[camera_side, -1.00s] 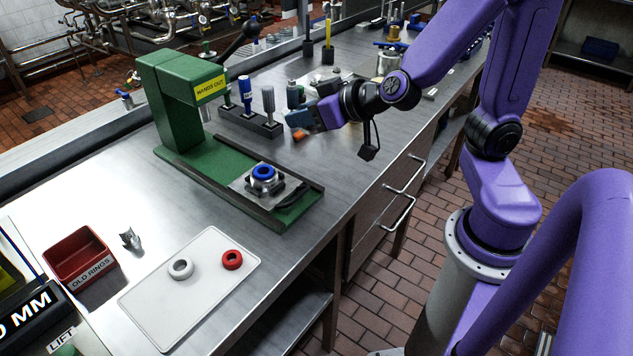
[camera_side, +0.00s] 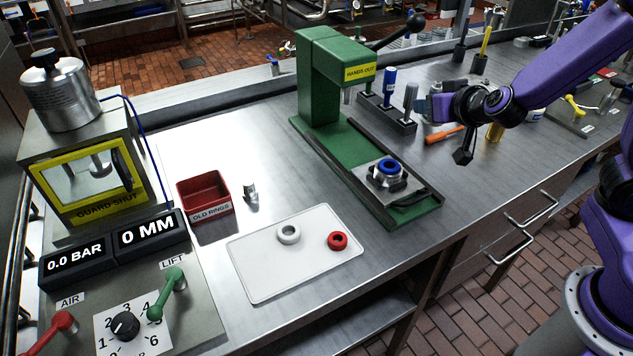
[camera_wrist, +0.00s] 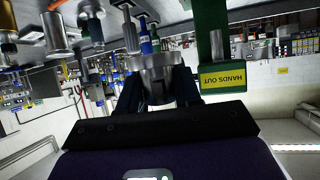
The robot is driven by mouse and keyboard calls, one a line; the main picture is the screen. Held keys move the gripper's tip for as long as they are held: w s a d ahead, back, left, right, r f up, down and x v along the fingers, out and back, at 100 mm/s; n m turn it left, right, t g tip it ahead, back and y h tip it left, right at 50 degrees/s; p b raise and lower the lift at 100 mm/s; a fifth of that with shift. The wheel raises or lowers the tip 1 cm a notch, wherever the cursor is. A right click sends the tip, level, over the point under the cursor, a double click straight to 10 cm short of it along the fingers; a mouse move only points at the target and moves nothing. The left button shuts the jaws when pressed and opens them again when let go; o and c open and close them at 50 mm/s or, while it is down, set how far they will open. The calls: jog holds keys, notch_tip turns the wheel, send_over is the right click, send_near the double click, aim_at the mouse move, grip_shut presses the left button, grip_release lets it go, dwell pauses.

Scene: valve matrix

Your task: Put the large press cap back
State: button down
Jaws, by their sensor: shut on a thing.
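My gripper (camera_wrist: 158,98) is shut on a wide grey metal cylinder, which looks like the large press cap (camera_wrist: 153,68), in the wrist view. In the side view my gripper (camera_side: 426,108) is just right of the tool rack (camera_side: 388,117); the held cap is not clear there. The rack holds upright pieces, among them a blue-topped one (camera_side: 389,84) and a grey one (camera_side: 410,97). The green press (camera_side: 320,80) stands left of the rack. On its base plate sits a metal body with a blue ring (camera_side: 388,166).
An orange-handled tool (camera_side: 444,133) lies below my gripper. A red bin (camera_side: 203,192) and a gauge station (camera_side: 105,200) stand at left. The bench between mat and press is clear.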

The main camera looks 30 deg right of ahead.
jog(key=w+a+f+n+g+y, duration=0.15)
jog(key=a+n+y, duration=0.35)
jog(key=a, duration=0.5)
jog(key=a+f+n+y, duration=0.2)
jog(key=a+n+y, duration=0.25)
jog(key=a, duration=0.55)
send_over(287, 180)
jog(key=f, duration=0.8)
jog(key=shift+s+f, duration=0.25)
jog(key=shift+f, duration=0.15)
jog(key=shift+w+f, duration=0.15)
jog(key=shift+f, duration=0.05)
notch_tip(287, 180, down, 2)
jog(key=shift+a+f, duration=0.1)
jog(key=shift+f, duration=0.5)
jog(key=shift+f, duration=0.35)
